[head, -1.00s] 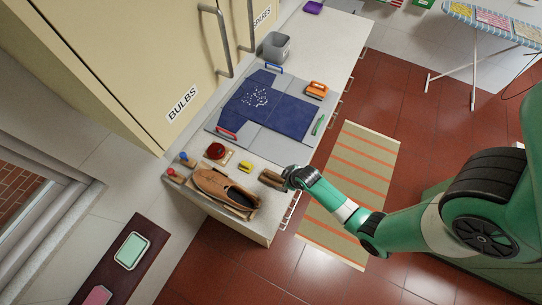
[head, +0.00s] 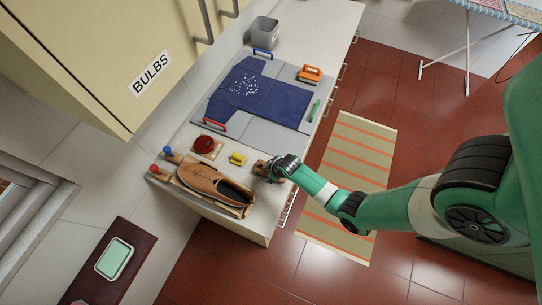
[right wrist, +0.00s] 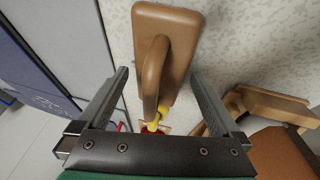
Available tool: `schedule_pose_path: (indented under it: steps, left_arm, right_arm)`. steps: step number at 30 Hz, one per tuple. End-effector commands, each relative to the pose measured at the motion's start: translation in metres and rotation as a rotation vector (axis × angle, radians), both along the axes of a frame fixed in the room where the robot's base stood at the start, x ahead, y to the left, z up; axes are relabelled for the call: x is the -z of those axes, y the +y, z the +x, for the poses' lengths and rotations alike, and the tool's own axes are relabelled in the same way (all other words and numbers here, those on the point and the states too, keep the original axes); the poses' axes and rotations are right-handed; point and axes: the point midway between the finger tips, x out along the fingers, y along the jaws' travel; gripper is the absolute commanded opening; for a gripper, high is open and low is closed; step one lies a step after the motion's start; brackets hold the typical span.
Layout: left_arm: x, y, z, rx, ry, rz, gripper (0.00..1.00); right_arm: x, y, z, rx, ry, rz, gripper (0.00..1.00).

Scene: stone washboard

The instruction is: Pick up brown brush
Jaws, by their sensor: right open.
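The brown brush (right wrist: 160,55) has a flat oblong block with a looped handle. In the right wrist view it lies on the pale speckled counter, ahead of and between my fingers. In the head view only a small part of the brush (head: 260,168) shows beside my right gripper (head: 275,170), which hides the rest. My right gripper (right wrist: 165,105) is open, with a finger on each side of the brush handle and a gap to both. I cannot tell how high it is above the counter. My left gripper is in neither view.
A brown shoe (head: 213,184) lies close by on the counter. A yellow brush (head: 237,159) and a round red item (head: 207,143) are near. A blue garment (head: 270,100) lies on the grey board. The counter's front edge runs under my right arm.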

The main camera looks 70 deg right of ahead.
Motion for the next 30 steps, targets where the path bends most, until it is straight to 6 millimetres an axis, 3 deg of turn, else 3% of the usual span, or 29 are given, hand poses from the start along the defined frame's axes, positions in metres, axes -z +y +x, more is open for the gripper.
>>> schedule_pose_path:
  steps: [8,22,30]
  left_arm:
    - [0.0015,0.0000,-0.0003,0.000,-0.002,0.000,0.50]
    - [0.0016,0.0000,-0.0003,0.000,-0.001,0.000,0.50]
    - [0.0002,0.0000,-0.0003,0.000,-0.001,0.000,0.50]
  right_arm:
    - [0.0036,-0.0015,0.0020,0.000,-0.001,-0.001,0.98]
    - [0.0036,-0.0015,0.0019,0.000,-0.001,-0.001,0.14]
    - [0.0019,-0.0015,0.0021,0.000,-0.001,-0.001,0.13]
